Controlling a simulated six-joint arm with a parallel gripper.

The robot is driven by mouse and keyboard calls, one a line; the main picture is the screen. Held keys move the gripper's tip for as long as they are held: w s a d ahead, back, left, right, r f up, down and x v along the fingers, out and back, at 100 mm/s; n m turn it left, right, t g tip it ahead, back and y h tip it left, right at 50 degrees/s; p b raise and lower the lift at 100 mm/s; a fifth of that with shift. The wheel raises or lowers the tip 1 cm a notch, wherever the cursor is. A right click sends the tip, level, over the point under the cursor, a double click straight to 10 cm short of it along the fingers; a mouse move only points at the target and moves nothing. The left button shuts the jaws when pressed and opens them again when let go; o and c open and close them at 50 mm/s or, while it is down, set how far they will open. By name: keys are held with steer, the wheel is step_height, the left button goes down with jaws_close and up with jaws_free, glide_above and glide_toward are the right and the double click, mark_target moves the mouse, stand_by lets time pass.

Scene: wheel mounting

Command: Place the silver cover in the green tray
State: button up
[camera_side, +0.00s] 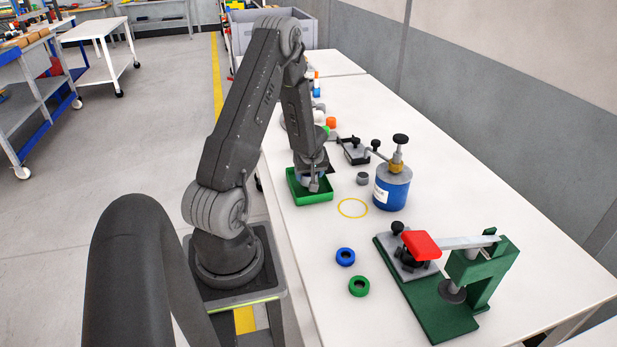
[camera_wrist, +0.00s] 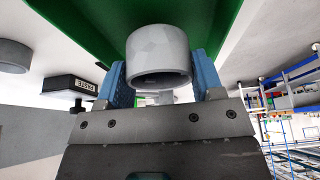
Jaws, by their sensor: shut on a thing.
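The silver cover (camera_wrist: 158,50) is a short grey cylinder, open on the side facing the wrist camera. My gripper (camera_wrist: 158,68) is shut on it, with one blue finger on each side. The green tray (camera_side: 318,201) stands on the white table in the side view, with my gripper (camera_side: 313,182) right over it. The tray's green surface (camera_wrist: 85,22) lies just beyond the cover in the wrist view. In the side view the cover is mostly hidden by the gripper, and I cannot tell whether it touches the tray floor.
A grey cylinder (camera_side: 362,179) and a blue canister (camera_side: 391,189) stand right of the tray. A yellow circle (camera_side: 352,208), blue ring (camera_side: 345,257) and green ring (camera_side: 359,286) lie nearer. A green press (camera_side: 440,310) with a red handle (camera_side: 421,245) stands at front right.

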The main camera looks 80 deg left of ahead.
steer(key=shift+f, duration=0.8)
steer(key=shift+f, duration=0.15)
steer(key=o, duration=1.1)
